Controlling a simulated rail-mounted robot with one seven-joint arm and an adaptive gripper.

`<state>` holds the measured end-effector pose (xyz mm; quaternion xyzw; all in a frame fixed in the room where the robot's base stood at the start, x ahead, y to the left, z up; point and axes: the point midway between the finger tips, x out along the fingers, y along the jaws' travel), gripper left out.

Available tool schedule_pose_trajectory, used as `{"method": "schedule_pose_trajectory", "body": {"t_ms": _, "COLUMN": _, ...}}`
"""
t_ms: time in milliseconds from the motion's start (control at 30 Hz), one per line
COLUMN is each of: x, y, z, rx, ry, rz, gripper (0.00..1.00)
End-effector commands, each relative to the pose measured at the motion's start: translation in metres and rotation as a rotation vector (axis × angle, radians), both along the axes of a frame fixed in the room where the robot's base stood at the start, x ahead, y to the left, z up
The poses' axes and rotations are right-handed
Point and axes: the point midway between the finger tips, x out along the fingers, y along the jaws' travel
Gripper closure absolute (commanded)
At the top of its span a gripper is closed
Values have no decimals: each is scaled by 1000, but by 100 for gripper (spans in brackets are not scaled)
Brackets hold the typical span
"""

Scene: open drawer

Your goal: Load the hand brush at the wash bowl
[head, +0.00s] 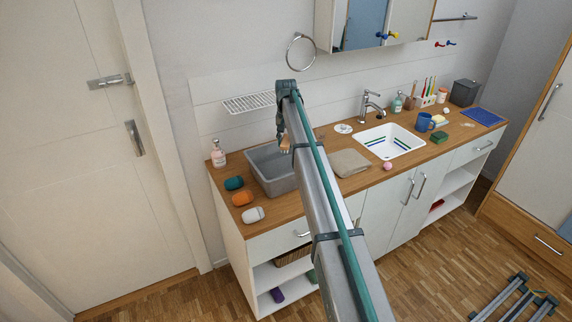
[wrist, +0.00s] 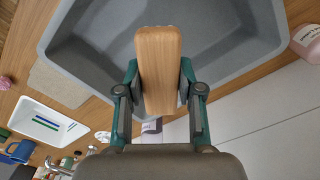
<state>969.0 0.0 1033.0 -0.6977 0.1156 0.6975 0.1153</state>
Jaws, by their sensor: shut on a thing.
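The hand brush, with a plain wooden back (wrist: 158,50), is held between the two fingers of my gripper (wrist: 160,75) in the wrist view. Its bristles are hidden from that camera. The grey wash bowl (wrist: 255,65) lies beyond the brush, and the brush's far end overlaps the bowl's interior in the picture. In the head view the wash bowl (head: 282,187) stands on the left part of the wooden counter. There my gripper (head: 284,138) hangs above the bowl's back right part, with a small bit of the brush (head: 286,147) showing below it. The bowl looks empty where visible.
A pink soap bottle (head: 218,156) stands left of the bowl. Teal (head: 233,183), orange (head: 242,198) and white (head: 253,215) lumps lie along its left front. A folded cloth (head: 349,163) and the white sink (head: 402,143) are to the right. A wire rack (head: 248,103) is on the wall behind.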

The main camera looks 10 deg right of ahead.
Motion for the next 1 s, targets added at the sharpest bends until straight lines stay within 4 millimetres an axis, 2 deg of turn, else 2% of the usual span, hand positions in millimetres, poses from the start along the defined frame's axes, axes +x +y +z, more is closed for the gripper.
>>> {"method": "schedule_pose_trajectory", "body": {"t_ms": 333, "x": 0, "y": 0, "z": 3, "rx": 0, "ry": 0, "rz": 0, "gripper": 91}}
{"method": "schedule_pose_trajectory", "body": {"t_ms": 733, "x": 0, "y": 0, "z": 36, "rx": 0, "ry": -1, "rz": 0, "gripper": 91}}
{"method": "schedule_pose_trajectory", "body": {"t_ms": 1000, "x": 0, "y": 0, "z": 40, "rx": 0, "ry": 0, "rz": 0, "gripper": 91}}
